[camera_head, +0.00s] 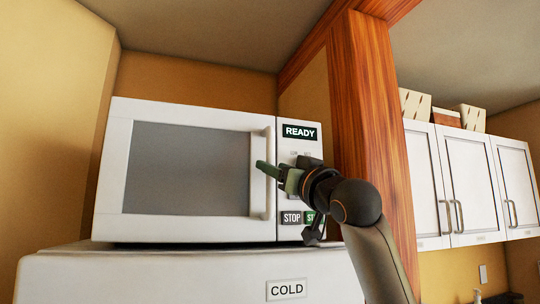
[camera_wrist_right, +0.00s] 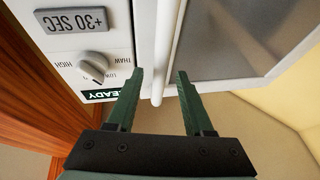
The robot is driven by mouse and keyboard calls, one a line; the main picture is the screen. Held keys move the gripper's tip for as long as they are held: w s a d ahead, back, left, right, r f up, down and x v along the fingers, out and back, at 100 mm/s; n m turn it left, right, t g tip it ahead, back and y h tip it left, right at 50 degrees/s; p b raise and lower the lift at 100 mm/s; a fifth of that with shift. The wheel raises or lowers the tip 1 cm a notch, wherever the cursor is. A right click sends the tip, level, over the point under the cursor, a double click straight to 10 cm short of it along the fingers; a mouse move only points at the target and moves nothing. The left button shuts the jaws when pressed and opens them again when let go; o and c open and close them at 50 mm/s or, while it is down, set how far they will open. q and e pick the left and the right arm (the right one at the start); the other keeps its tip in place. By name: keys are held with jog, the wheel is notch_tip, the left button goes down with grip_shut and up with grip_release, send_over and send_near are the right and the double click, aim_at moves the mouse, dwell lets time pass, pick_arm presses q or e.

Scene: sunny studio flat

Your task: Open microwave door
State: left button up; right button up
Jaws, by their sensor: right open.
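The white microwave (camera_head: 190,110) stands on a white fridge, its display reading READY. Its door (camera_head: 185,168), with a grey window, looks shut in the head view. The vertical white handle (camera_head: 268,200) is on the door's right side. My right gripper (camera_head: 268,170) is at the handle in the head view, partly covering it. In the right wrist view, the green fingers of my right gripper (camera_wrist_right: 158,75) are open, with the end of the handle (camera_wrist_right: 157,92) between them. I cannot tell whether either finger touches it. My left gripper is not in view.
The fridge (camera_head: 180,275), labelled COLD, is below the microwave. A wooden post (camera_head: 370,120) stands close on the right, near my right arm. White wall cabinets (camera_head: 470,185) hang farther right. A yellow wall (camera_head: 60,130) is on the left.

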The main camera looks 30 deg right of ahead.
jog(key=shift+p+x, duration=0.4)
jog(key=shift+x, duration=1)
jog(key=shift+c, duration=0.3)
grip_shut()
